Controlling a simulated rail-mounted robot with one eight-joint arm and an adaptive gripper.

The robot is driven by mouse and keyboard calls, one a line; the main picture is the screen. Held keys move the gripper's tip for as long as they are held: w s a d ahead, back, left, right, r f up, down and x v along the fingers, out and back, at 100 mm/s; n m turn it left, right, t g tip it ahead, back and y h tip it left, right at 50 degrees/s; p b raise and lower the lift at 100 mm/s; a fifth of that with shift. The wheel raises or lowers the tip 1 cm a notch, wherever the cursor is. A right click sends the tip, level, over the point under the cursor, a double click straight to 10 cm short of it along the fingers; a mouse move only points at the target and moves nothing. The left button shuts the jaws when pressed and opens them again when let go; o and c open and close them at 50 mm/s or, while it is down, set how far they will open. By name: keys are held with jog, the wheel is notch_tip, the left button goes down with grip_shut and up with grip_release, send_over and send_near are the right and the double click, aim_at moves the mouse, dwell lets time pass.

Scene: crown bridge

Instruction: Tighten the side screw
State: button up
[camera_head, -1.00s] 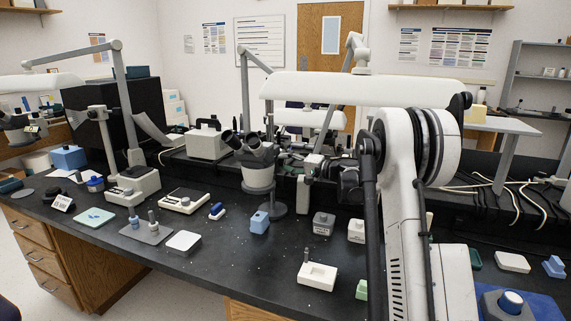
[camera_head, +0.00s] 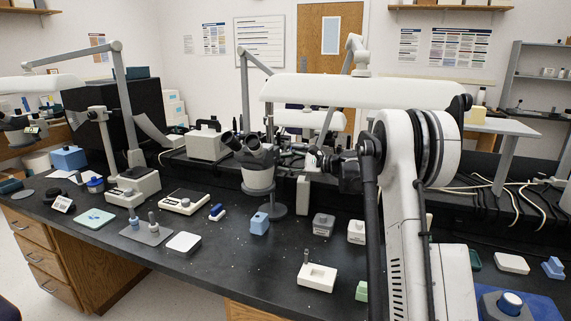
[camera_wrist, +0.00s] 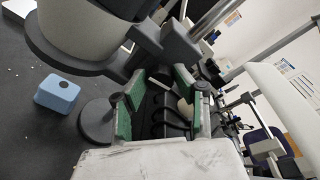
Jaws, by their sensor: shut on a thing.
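The microscope (camera_head: 258,177) stands at the middle of the bench, with a pale body in a dark ring holder. In the wrist view its pale body (camera_wrist: 85,30) fills the upper left.
A blue block (camera_head: 259,224) stands in front of the microscope's round base (camera_head: 274,210); a grey block (camera_head: 323,225) and a white block (camera_head: 356,232) stand to the right. A long white lamp (camera_head: 350,87) hangs above. The bench front centre is mostly clear.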

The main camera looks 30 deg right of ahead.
jog(key=shift+m, duration=1.1)
jog(key=o, duration=1.1)
jog(key=shift+o, duration=0.2)
